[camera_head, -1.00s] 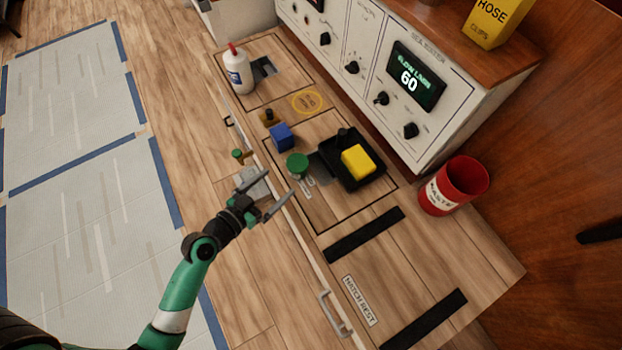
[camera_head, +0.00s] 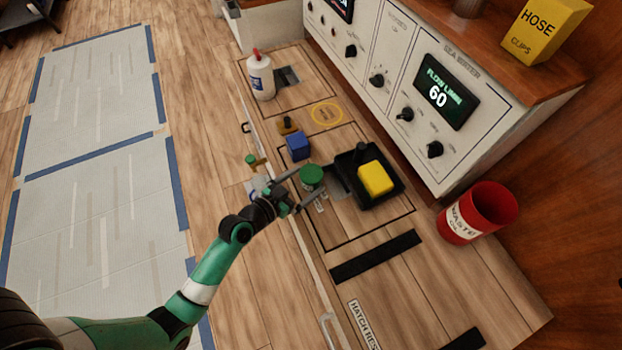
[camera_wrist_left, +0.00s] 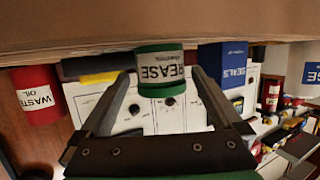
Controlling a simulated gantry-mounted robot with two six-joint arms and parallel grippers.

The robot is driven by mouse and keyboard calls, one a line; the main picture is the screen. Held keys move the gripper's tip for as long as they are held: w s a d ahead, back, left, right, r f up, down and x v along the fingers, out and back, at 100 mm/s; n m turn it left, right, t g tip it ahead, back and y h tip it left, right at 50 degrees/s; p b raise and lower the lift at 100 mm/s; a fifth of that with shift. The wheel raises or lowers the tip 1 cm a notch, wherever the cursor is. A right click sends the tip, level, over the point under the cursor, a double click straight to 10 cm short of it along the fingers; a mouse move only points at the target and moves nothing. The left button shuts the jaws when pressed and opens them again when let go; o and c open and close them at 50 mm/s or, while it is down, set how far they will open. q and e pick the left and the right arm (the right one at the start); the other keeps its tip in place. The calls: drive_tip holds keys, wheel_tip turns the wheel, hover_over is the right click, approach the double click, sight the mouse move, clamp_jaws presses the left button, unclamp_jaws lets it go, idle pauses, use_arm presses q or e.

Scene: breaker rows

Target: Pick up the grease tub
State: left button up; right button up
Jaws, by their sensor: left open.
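The grease tub (camera_head: 312,176) is a small green-lidded tub on the wooden counter, left of the black tray in the head view. In the left wrist view the tub (camera_wrist_left: 160,70) shows its white "GREASE" label between the fingers, toward their far ends. My left gripper (camera_head: 308,190) is open, with its fingers pointing at the tub from the counter's front edge. One finger lies on each side of the tub or just short of it; contact is not visible. My right gripper is not in view.
A blue seals box (camera_head: 298,146) stands close behind the tub. A black tray (camera_head: 389,191) holding a yellow block (camera_head: 375,179) sits to its right. A white bottle (camera_head: 262,78) stands farther back. A red waste can (camera_head: 478,213) stands at right. Control panels line the counter's back.

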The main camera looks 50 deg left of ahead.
sight(311, 174)
use_arm(q)
drive_tip(key=x, duration=0.3)
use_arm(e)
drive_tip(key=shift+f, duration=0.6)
use_arm(q)
drive_tip(key=shift+c, duration=0.2)
drive_tip(key=c, duration=1.5)
drive_tip(key=shift+r+p, duration=0.3)
drive_tip(key=shift+r, duration=0.35)
wheel_tip(311, 174, up, 3)
drive_tip(key=p, duration=0.2)
drive_tip(key=shift+s+d+p, duration=0.1)
drive_tip(key=shift+s+p, duration=0.05)
drive_tip(key=shift+p, duration=0.15)
drive_tip(key=s+d+r+p, duration=0.2)
drive_tip(key=s+d+r, duration=0.1)
drive_tip(key=s+d+r+p, duration=0.2)
drive_tip(key=s+d+p, duration=0.1)
drive_tip(key=s+d+r+p, duration=0.2)
drive_tip(key=s+d+r, duration=0.1)
drive_tip(key=d, duration=0.1)
drive_tip(key=shift+s+r+p, duration=0.15)
drive_tip(key=shift+r+p, duration=0.2)
drive_tip(key=shift+r, duration=0.05)
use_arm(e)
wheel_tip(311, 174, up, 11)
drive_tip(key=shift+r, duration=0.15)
